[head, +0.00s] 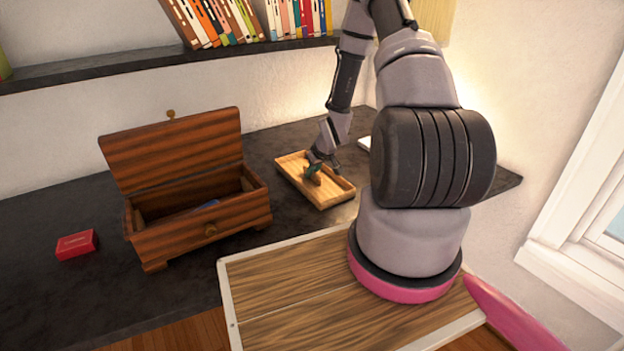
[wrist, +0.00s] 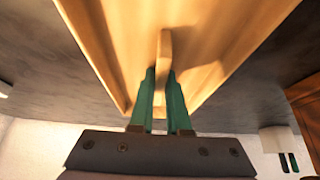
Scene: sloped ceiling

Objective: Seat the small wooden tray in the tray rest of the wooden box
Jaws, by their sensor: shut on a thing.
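The small wooden tray (head: 331,193) is light wood, on or just above the dark counter right of the box. In the wrist view the tray (wrist: 215,45) fills the upper middle, with a thin upright wooden handle piece (wrist: 164,50). My gripper (head: 313,172) is at the tray's middle; in the wrist view its green fingers (wrist: 161,95) are shut on that handle piece. The wooden box (head: 205,222) is reddish brown and stands open, its lid (head: 172,150) tilted back. Something blue shows inside it. The tray rest cannot be made out clearly.
A small red box (head: 76,245) lies left of the wooden box. The dark counter (head: 60,205) has free room around both. A bookshelf (head: 150,66) with books runs above along the wall. A white item (head: 364,142) lies behind the tray.

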